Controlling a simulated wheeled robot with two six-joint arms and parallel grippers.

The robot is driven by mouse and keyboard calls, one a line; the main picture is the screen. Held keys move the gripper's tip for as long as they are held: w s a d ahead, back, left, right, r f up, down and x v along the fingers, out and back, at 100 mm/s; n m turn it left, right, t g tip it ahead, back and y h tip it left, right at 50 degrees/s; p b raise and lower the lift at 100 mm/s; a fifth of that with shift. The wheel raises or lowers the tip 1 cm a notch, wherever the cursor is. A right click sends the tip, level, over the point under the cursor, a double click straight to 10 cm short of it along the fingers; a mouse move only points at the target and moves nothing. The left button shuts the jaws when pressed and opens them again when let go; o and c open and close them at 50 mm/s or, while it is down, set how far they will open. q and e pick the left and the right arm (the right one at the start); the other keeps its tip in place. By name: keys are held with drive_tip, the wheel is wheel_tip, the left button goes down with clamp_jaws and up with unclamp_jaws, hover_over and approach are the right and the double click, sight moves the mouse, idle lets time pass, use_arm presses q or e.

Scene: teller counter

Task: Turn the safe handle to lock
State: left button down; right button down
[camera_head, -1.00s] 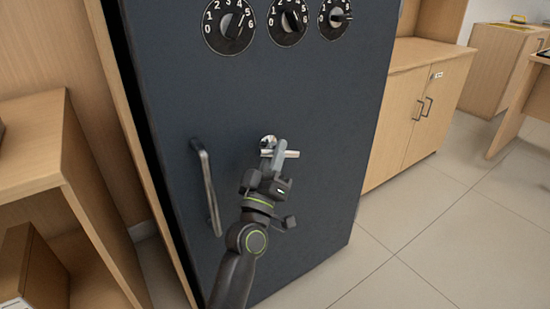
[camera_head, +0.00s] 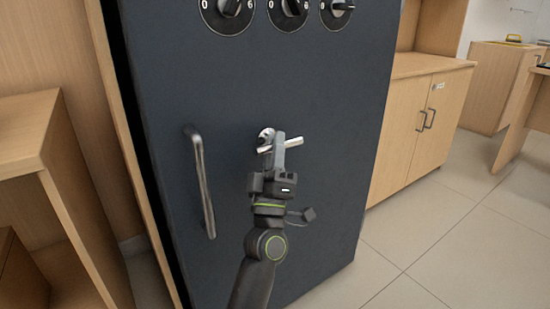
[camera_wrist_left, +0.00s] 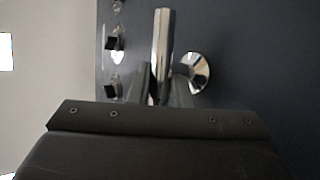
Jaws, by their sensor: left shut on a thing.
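The dark grey safe (camera_head: 320,90) stands in front of me with its door shut. Its silver safe handle (camera_head: 292,142) is a short bar on a round hub, lying nearly level with its right end slightly raised. My left gripper (camera_head: 278,152) is shut on the safe handle, close to the hub. In the left wrist view the shiny handle bar (camera_wrist_left: 162,45) passes between the fingers (camera_wrist_left: 165,92), with the round hub (camera_wrist_left: 197,72) beside it. The fingers hide part of the bar. My right gripper is not in view.
A fixed vertical pull bar (camera_head: 203,180) is on the safe door, left of my gripper. Several number dials (camera_head: 228,12) sit above. A wooden shelf (camera_head: 45,150) is at left and a wooden cabinet (camera_head: 415,115) at right. The tiled floor (camera_head: 440,240) at right is clear.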

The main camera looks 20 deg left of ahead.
use_arm(q)
drive_tip(key=shift+n+y, duration=0.4)
drive_tip(key=shift+y, duration=0.1)
drive_tip(key=c, duration=1.3)
unclamp_jaws()
